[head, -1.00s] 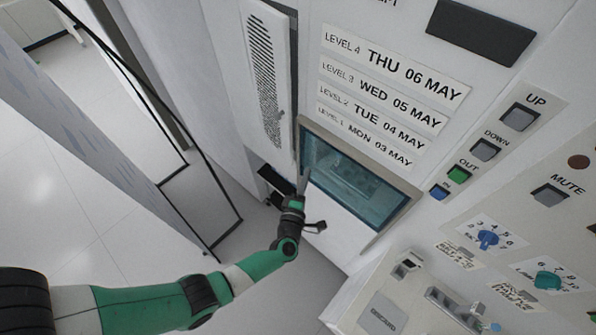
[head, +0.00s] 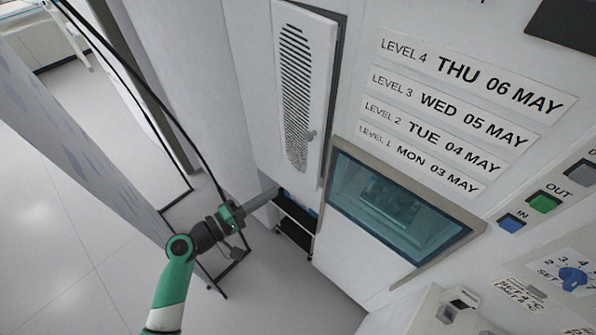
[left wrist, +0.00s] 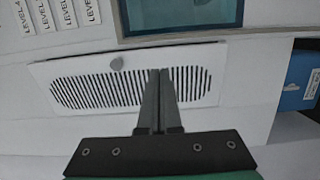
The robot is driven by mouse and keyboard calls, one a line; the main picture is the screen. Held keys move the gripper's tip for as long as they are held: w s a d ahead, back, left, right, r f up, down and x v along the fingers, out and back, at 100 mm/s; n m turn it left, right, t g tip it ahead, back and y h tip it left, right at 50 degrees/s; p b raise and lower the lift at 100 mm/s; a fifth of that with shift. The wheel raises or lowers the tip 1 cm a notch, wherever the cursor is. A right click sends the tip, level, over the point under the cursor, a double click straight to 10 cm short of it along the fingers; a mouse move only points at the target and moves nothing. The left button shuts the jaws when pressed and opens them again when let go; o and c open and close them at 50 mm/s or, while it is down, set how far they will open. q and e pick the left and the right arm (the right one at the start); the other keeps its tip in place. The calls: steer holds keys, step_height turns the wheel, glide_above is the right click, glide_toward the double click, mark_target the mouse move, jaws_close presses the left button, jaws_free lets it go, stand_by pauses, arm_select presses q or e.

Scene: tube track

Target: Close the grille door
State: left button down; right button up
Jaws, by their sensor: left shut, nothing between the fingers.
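The grille door (head: 299,95) is a tall white panel with dark slots and a small round knob (head: 311,136) near its right edge. A dark gap runs along its top and right edge, so it stands slightly ajar. My left gripper (head: 274,193) is shut and empty, just below and left of the door's lower end. In the left wrist view the grille door (left wrist: 100,85) lies across the middle, and my shut fingers (left wrist: 160,74) overlap its slots. I cannot tell whether they touch it.
A teal window (head: 395,210) sits right of the door's lower end. A dark open slot with a blue item (head: 305,207) lies below the door. Level labels (head: 455,115) and buttons (head: 543,202) are on the right. A patterned curtain (head: 75,140) hangs at the left.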

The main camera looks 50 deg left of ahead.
arm_select(q)
glide_toward(317, 163)
steer(key=w, duration=0.7)
steer(key=shift+d+r, duration=0.2)
steer(key=shift+d, duration=0.2)
